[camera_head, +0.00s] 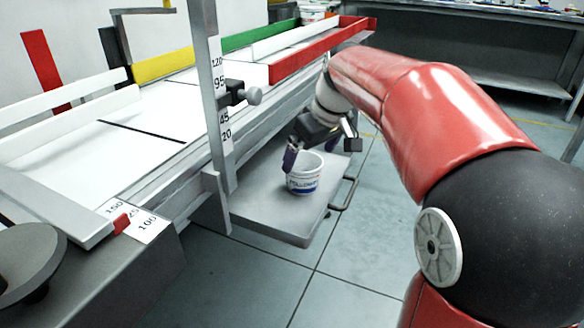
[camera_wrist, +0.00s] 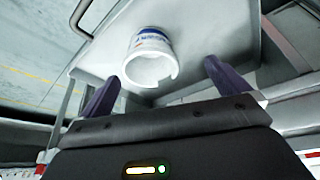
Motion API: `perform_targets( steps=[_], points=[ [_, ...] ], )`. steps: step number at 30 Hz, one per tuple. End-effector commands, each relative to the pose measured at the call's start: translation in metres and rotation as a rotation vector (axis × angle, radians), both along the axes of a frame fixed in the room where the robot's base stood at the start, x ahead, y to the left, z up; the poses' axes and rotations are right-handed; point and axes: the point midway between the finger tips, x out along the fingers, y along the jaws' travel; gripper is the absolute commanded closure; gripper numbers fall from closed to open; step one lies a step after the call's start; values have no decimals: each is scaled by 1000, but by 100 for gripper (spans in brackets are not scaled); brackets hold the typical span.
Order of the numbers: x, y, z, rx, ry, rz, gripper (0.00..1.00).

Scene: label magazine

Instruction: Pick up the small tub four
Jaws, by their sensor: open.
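A small white tub (camera_head: 304,179) with blue lettering stands upright on a grey shelf tray (camera_head: 275,222) beside the label magazine. Its mouth is open, and I cannot read a number on it. In the wrist view the tub (camera_wrist: 150,58) lies ahead of the fingers, near the middle between them. My gripper (camera_head: 317,153) is at the tub's rim in the head view, with one dark purple finger by the rim's left side. In the wrist view my gripper (camera_wrist: 160,82) is open, with its two fingers apart and nothing held. Whether a finger touches the tub cannot be told.
A metal post with a number scale (camera_head: 223,125) and a clamp knob (camera_head: 253,95) stands left of the tray. The tray has a wire handle (camera_head: 346,190) on its right. The magazine has a red side rail (camera_head: 320,52). Another white tub (camera_head: 312,8) stands at the back. Open floor lies right.

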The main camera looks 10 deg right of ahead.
Motion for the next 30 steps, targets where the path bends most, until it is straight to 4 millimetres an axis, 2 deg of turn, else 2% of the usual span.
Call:
perform_targets(
  steps=[1,3,6,14,22,30],
  points=[
    [12,-3,-5,7,2,20,0],
    [22,-5,-6,13,-2,43,0],
    [29,-5,-10,16,-1,59,0],
    [37,0,-37,17,1,61,0],
    [49,6,-73,16,1,60,0],
    [51,8,-79,16,-2,59,0]
  ],
)
